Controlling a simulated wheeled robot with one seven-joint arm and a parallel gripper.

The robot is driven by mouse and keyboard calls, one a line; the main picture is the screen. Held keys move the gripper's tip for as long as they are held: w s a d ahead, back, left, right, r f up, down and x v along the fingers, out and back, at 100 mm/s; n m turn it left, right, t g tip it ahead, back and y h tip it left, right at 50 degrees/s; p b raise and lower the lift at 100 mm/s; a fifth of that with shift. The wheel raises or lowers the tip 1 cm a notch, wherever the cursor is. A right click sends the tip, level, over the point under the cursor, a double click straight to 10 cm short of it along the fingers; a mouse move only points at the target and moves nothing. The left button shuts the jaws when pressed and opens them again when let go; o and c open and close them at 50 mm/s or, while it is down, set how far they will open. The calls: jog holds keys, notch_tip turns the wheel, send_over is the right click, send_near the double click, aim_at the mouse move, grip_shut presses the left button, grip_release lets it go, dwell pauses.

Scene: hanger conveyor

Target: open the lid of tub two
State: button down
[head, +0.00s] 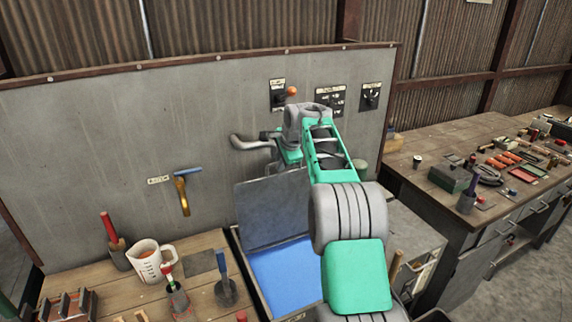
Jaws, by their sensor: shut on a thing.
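A tub (240,262) with blue contents (285,275) stands right of the wooden bench. Its dark grey lid (270,210) is raised and stands steeply tilted at the tub's back side. My arm reaches over the tub's right side and covers part of the lid and opening. My gripper (290,158) is at the top edge of the lid, shut on it. Its fingertips are mostly hidden behind my arm, so the exact grip does not show. No readable number shows on the tub.
A grey pipe-like spout (250,143) sticks out near the panel (90,150), close to my wrist. The left bench (205,240) holds a measuring jug (147,262) and tools. A second bench (430,150) with tools stands at the right. An orange-knobbed lever (292,91) is on the panel.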

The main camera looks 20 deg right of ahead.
jog(key=shift+w+f, duration=0.1)
jog(key=shift+f, duration=0.35)
jog(key=c, duration=1.8)
grip_release()
jog(key=shift+a, duration=0.1)
jog(key=o, duration=0.3)
jog(key=shift+r, duration=0.1)
jog(key=shift+w+r, duration=0.1)
jog(key=b+v, duration=0.1)
jog(key=v, duration=0.6)
jog(key=shift+r, duration=0.3)
